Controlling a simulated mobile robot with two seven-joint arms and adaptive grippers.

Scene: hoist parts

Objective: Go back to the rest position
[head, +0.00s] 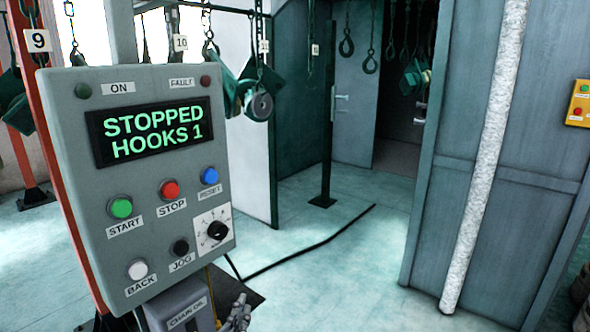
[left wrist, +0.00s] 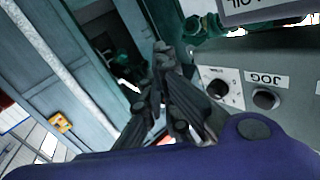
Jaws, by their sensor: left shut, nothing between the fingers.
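A grey control panel (head: 150,190) stands at the left, its green display (head: 155,131) reading "STOPPED HOOKS 1". It carries a green START button (head: 121,207), a red STOP button (head: 169,189), a blue RESET button (head: 210,176), a white BACK button (head: 138,269), a black JOG button (head: 180,247) and a rotary knob (head: 217,230). My left gripper (head: 238,312) shows at the bottom edge, just below the panel. In the left wrist view, my left gripper (left wrist: 163,52) is shut and empty, beside the panel with the knob (left wrist: 217,88) and JOG button (left wrist: 265,98). My right gripper is out of view.
A grey box with a partly readable label (head: 180,305) sits under the panel. Hooks (head: 346,45) hang from chains at the back. A black cable (head: 310,247) crosses the floor. A thin post (head: 326,150) stands mid-room. A blue-grey wall (head: 480,150) with a pale pipe is at the right.

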